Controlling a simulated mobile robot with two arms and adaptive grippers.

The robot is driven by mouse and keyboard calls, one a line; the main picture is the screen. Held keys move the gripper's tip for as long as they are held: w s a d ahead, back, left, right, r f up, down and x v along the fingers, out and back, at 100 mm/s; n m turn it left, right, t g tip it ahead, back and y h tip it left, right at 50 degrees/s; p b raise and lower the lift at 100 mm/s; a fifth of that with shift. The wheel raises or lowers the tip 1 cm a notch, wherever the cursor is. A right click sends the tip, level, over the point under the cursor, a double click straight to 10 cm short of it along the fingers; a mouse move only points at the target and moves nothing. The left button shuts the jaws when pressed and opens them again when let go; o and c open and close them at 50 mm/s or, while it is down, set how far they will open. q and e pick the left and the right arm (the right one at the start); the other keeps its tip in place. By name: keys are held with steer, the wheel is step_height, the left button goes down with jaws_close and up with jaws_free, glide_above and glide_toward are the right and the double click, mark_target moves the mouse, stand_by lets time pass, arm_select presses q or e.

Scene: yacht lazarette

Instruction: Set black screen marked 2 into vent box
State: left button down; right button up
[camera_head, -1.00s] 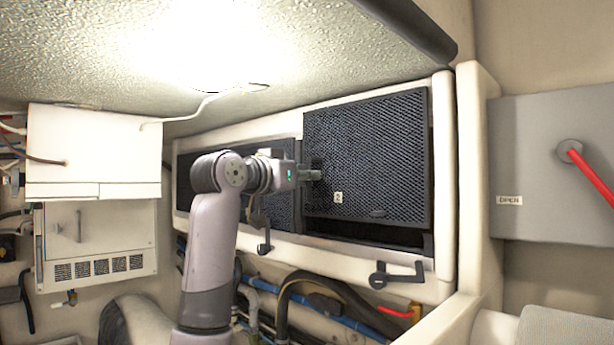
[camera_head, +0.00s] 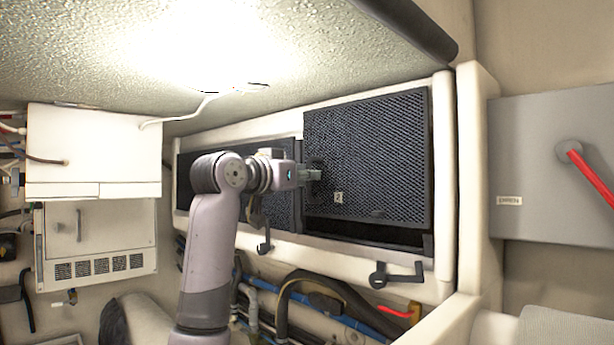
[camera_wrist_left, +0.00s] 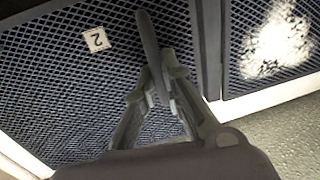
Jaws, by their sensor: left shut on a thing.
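The black screen marked 2 (camera_head: 375,155) is a dark mesh panel with a small white label "2" near its lower left. It is at the right bay of the white vent box (camera_head: 446,190), with a dark gap showing below its lower edge. My left gripper (camera_head: 314,175) is at the screen's left side, shut on a part of it. In the left wrist view the fingers (camera_wrist_left: 160,92) close on a dark upright bar in front of the mesh, and the label (camera_wrist_left: 96,39) is at upper left. My right gripper is not in view.
Another dark mesh screen (camera_head: 282,205) fills the left bay. Black latches (camera_head: 394,275) hang along the box's lower rim. Hoses (camera_head: 300,290) run below. A white unit (camera_head: 95,150) stands left and a grey panel with a red lever (camera_head: 520,150) right.

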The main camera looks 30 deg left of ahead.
arm_select(q)
steer(key=shift+f+b, duration=0.7)
steer(key=shift+f, duration=0.15)
stand_by(0.7)
stand_by(1.1)
steer(key=shift+f+b, duration=1)
steer(key=shift+f, duration=0.7)
stand_by(0.3)
steer(key=c, duration=1.6)
jaws_free()
steer(key=shift+s, duration=0.1)
steer(key=shift+c, duration=0.2)
glide_toward(308, 200)
steer(key=s, duration=0.2)
steer(key=shift+s+a, duration=0.2)
